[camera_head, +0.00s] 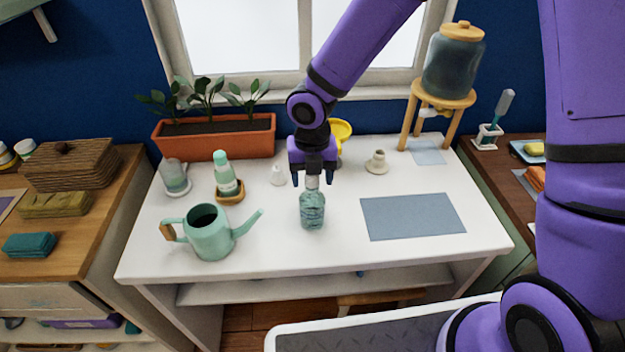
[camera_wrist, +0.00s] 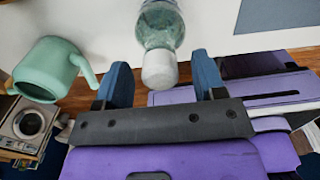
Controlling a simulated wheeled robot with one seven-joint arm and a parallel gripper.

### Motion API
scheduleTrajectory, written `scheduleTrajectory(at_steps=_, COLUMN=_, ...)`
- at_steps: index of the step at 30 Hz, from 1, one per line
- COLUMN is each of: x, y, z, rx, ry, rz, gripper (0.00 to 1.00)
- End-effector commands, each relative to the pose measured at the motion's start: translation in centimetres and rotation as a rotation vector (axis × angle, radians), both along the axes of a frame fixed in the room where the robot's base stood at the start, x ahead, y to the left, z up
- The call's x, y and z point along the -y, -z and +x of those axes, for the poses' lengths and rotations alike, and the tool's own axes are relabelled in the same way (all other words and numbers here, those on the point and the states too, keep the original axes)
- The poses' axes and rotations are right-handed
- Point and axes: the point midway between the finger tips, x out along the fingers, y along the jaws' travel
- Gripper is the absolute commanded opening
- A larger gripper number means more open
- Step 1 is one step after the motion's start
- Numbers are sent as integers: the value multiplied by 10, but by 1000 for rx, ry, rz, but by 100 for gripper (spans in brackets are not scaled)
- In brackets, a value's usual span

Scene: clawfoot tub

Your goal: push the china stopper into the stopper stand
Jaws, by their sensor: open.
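My gripper (camera_head: 312,180) points down over the middle of the white table, its two blue fingers apart. A ribbed clear-green bottle (camera_head: 312,212) with a pale cap stands below it. In the wrist view the bottle's whitish cap (camera_wrist: 160,70) shows between the open fingers (camera_wrist: 160,80), with gaps on both sides. A small white cone-shaped piece (camera_head: 277,177), which looks like the china stopper, stands left of my gripper. A cream flared piece with a narrow top (camera_head: 377,163), perhaps the stopper stand, is to the right. My gripper touches neither of these two.
A green watering can (camera_head: 210,235) stands front left. A green bottle (camera_head: 225,175) in a wooden holder and a glass (camera_head: 174,177) are behind it. A planter (camera_head: 213,138) is at the back, a yellow thing (camera_head: 341,130) behind my gripper. A blue-grey mat (camera_head: 412,216) lies bare at right.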

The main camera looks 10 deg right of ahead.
Motion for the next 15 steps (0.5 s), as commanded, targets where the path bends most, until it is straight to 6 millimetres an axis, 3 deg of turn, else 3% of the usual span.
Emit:
scheduleTrajectory(at_steps=3, x=0, y=0, z=0, rx=0, ry=0, rz=0, gripper=64)
scheduleTrajectory(at_steps=11, x=0, y=0, z=0, rx=0, ry=0, rz=0, gripper=4)
scheduleTrajectory(at_steps=12, x=0, y=0, z=0, rx=0, ry=0, rz=0, gripper=0)
scheduleTrajectory(at_steps=15, x=0, y=0, z=0, rx=0, ry=0, rz=0, gripper=0)
